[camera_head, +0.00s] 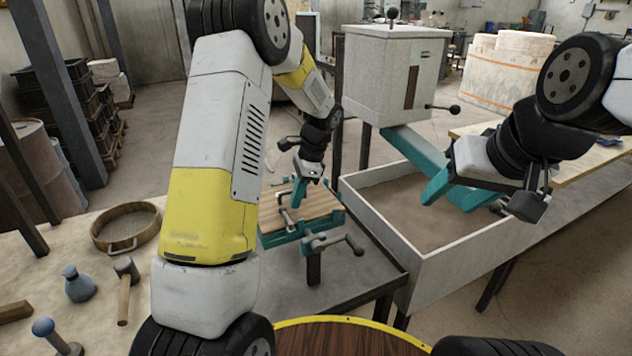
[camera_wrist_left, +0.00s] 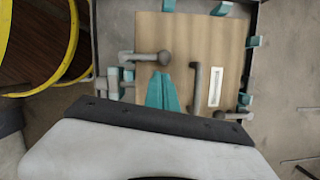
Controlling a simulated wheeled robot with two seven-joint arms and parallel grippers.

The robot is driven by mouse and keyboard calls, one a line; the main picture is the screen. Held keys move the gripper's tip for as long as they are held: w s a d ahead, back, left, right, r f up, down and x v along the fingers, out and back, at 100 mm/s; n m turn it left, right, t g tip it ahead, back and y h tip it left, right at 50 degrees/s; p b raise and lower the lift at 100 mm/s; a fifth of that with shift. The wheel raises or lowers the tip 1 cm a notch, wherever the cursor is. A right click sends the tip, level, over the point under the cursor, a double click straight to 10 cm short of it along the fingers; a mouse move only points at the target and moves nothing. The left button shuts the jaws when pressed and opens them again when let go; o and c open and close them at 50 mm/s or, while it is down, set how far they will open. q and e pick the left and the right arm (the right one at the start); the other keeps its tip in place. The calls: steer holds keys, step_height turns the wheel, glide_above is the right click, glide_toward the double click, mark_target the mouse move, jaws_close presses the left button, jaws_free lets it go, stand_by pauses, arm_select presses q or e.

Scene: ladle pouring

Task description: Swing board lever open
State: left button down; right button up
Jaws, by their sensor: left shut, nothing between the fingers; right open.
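The board (camera_head: 318,207) is a wooden panel in a teal frame on the table, below my left gripper. The left wrist view shows it face-on (camera_wrist_left: 225,45). A grey lever with a dark round knob (camera_wrist_left: 160,57) lies across its upper left part, and it has a grey bar handle (camera_wrist_left: 194,85) and a pale slotted plate (camera_wrist_left: 215,86) to the right. My left gripper (camera_head: 300,188) is shut and empty, and its teal fingers (camera_wrist_left: 162,93) show over the board between lever and handle. Contact cannot be told. My right gripper (camera_head: 452,190) is open over the sand box.
A grey-walled sand box (camera_head: 436,266) stands right of the board. A white cabinet (camera_head: 388,75) with black knobs rises behind it. A round sieve (camera_head: 125,228), a blue flask (camera_head: 78,286) and a mallet (camera_head: 125,290) lie on the left table.

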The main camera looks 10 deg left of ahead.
arm_select(q)
steer(key=shift+s+a, duration=0.15)
steer(key=shift+a, duration=0.25)
